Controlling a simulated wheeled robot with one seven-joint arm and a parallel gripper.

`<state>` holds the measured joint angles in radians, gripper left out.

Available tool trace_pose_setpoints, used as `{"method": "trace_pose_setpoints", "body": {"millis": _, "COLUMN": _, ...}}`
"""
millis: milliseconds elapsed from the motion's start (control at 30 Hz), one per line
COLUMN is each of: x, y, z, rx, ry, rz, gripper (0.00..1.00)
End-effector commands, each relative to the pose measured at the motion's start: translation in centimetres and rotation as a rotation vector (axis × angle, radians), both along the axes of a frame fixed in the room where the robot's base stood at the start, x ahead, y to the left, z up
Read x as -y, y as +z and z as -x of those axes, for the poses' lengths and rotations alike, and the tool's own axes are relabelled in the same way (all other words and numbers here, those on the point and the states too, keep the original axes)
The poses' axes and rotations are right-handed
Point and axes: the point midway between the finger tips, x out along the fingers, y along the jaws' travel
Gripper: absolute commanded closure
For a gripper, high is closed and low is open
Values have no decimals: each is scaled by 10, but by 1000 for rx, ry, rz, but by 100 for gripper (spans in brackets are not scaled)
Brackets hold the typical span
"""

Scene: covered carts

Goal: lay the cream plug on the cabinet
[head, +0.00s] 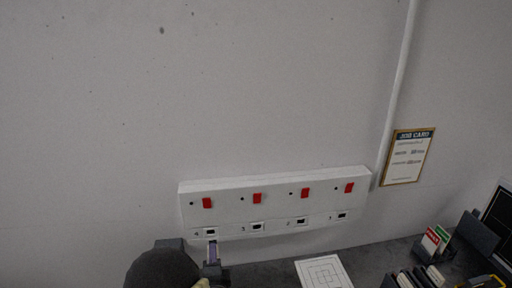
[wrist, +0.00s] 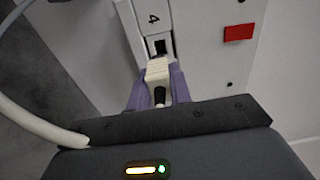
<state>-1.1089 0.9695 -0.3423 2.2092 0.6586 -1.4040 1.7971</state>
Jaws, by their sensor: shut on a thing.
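The cream plug (wrist: 157,72) is held between the purple fingertips of my gripper (wrist: 158,86) in the wrist view. Its front end is close to the dark opening of the socket marked 4 (wrist: 160,46). I cannot tell whether the plug touches the socket. In the head view my gripper (head: 212,254) is at the bottom, just below the left end of the white socket panel (head: 270,183). The plug is hidden there. A dark grey top (head: 272,273), likely the cabinet's, runs along the bottom of the head view below the panel.
The panel has several red switches (head: 257,198) above its sockets. A white card with a grid (head: 323,272) lies on the grey top. A dark holder with cards (head: 435,243) and other items crowd its right end. A pale cable (wrist: 38,122) curves at left in the wrist view.

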Motion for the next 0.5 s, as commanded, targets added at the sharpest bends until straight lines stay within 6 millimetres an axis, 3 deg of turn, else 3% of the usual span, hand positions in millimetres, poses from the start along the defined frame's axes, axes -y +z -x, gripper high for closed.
{"method": "trace_pose_setpoints", "body": {"millis": 167, "x": 39, "y": -18, "z": -20, "rx": -2, "ry": -41, "rz": 5, "gripper": 100}}
{"method": "trace_pose_setpoints", "body": {"millis": 500, "x": 158, "y": -72, "z": -51, "rx": -5, "ry": -129, "rz": 5, "gripper": 100}}
